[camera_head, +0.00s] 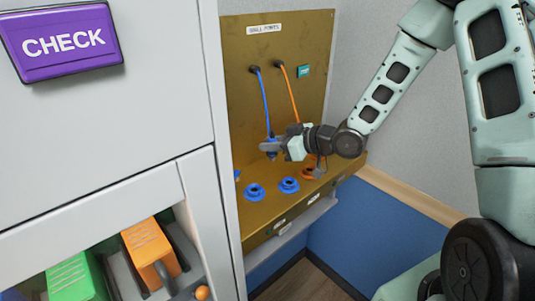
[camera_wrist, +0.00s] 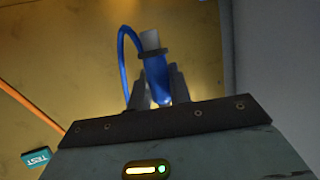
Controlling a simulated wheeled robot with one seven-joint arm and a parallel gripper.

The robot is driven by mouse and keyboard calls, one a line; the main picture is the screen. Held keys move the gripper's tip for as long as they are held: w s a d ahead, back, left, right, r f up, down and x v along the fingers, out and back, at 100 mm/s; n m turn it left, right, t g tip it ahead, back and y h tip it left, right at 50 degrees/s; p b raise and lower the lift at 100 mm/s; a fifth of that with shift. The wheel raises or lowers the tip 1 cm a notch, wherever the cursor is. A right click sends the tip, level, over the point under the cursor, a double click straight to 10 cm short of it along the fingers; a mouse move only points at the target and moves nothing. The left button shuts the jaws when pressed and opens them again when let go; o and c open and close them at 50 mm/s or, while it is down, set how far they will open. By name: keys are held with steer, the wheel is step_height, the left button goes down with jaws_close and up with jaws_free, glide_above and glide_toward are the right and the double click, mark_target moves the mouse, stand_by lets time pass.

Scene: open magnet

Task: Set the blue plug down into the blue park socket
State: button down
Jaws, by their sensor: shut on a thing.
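My gripper (camera_head: 268,146) is shut on the blue plug (camera_head: 272,153), holding it above the brass ledge. In the wrist view the blue plug (camera_wrist: 156,72) sits between the two fingers (camera_wrist: 158,92), with a pale end and a dark collar. Its blue cable (camera_head: 264,95) runs up to the back panel. Blue sockets stand on the ledge: one at front left (camera_head: 254,192), one to its right (camera_head: 289,185), and one partly hidden at the left edge (camera_head: 237,175). I cannot tell from the small labels which is the park socket.
An orange cable (camera_head: 291,92) hangs beside the blue one and passes behind my gripper. An orange socket (camera_head: 308,173) is at the ledge's right, close to my wrist. A grey cabinet wall (camera_head: 215,120) bounds the left; a teal tag (camera_head: 304,71) is on the panel.

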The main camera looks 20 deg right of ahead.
steer(key=s+d+p, duration=0.1)
steer(key=d, duration=0.4)
steer(key=shift+f+b, duration=3.2)
steer(key=shift+f, duration=0.55)
steer(key=shift+s+f+b, duration=0.1)
steer(key=shift+f+b, duration=0.8)
steer(key=shift+f, duration=0.5)
steer(key=c, duration=1.2)
jaws_free()
steer(key=shift+d, duration=0.1)
steer(key=b+v, duration=0.1)
steer(key=v, duration=1.6)
steer(key=shift+d+r+b, duration=0.2)
steer(key=shift+b, duration=0.2)
